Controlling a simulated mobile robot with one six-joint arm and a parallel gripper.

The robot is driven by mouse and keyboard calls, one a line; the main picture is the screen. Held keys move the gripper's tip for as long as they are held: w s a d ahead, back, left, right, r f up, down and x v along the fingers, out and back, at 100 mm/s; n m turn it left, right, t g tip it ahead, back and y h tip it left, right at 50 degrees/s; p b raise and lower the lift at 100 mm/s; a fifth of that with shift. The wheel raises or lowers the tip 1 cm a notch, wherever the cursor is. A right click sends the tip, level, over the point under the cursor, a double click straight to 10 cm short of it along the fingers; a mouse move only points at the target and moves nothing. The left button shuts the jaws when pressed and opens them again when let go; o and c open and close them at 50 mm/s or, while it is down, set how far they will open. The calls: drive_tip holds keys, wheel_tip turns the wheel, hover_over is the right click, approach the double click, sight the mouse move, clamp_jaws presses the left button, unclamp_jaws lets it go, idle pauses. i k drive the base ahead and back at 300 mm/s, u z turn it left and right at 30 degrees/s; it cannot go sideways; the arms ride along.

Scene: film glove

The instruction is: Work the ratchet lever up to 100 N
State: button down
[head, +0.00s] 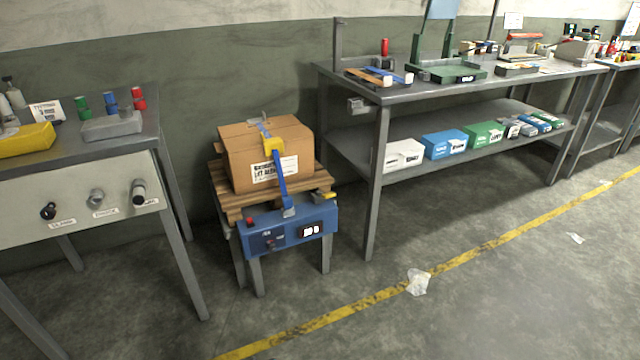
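A cardboard box (238,158) with a white label sits on a wooden pallet (232,202) on a small stand. A blue strap (281,178) runs over the top and down the front of the box. A yellow piece (273,145), which may be the ratchet, sits on the strap at the box's upper front edge. The display's digits are too small to read surely. A small yellow handle (328,195) shows at the panel's right top. My gripper is not in view.
A grey bench (165,127) with knobs on its front stands at the left. A long workbench (345,79) with tools and a lower shelf of boxes stands at the right. The floor before the stand is open, with a yellow line (345,312) and paper scraps (418,281).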

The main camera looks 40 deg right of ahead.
sight(325, 195)
drive_tip(key=i, duration=0.85)
drive_tip(key=z, duration=0.05)
